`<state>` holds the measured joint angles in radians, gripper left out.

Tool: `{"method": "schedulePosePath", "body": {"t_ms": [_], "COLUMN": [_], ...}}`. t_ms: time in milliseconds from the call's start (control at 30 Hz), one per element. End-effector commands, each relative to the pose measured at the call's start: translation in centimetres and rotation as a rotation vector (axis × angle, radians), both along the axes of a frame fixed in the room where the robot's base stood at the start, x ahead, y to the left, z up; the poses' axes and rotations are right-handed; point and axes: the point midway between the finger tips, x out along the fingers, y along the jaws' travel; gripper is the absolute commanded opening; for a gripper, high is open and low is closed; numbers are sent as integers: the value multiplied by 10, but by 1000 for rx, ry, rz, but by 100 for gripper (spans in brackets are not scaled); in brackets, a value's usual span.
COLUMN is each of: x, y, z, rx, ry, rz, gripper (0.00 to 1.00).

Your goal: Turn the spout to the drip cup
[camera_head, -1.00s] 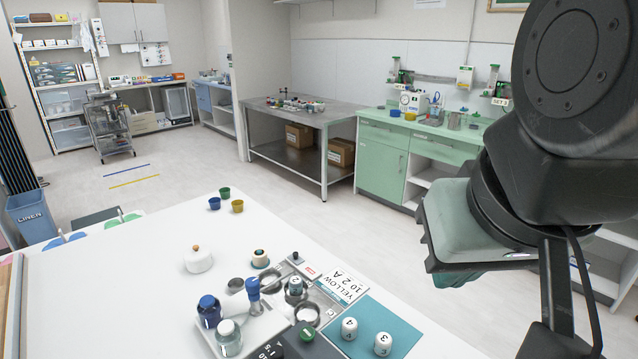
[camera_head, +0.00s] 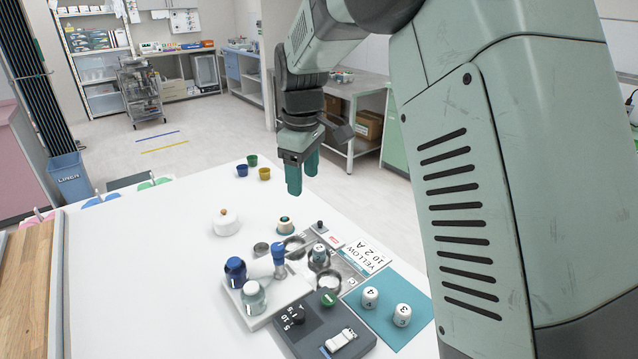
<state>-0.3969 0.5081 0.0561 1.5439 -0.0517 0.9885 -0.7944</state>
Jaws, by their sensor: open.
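A blue upright piece (camera_head: 279,262) with a pale horizontal arm (camera_head: 261,268) stands on a white tray (camera_head: 278,309); it looks like the spout, and the arm reaches left behind a blue bottle (camera_head: 235,272). A clear jar (camera_head: 254,299) stands on the tray in front. A small metal cup (camera_head: 261,248) sits just behind the tray; I cannot tell whether it is the drip cup. My gripper (camera_head: 302,174) points down, open and empty, high above the table's far right edge, behind and apart from the spout.
A steel plate (camera_head: 342,277) with round wells holds a jar marked 2 (camera_head: 319,257). White jars stand on a teal mat (camera_head: 387,335). A dark box with a dial (camera_head: 314,338) is at the front. A white lidded pot (camera_head: 226,223) stands behind; the table's left part is bare.

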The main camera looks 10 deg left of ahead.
Motion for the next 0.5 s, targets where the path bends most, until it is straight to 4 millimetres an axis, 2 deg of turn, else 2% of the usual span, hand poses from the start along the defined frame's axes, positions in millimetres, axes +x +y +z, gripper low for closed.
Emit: {"method": "schedulePosePath", "body": {"t_ms": [33, 200, 333, 500], "x": [8, 20, 22, 22], "y": [18, 59, 73, 76], "z": [-25, -82, -105, -120], "rx": [-12, -37, -44, -46], "ry": [25, 73, 90, 96], "rz": [64, 231, 294, 309], "gripper": [62, 62, 62, 62]}}
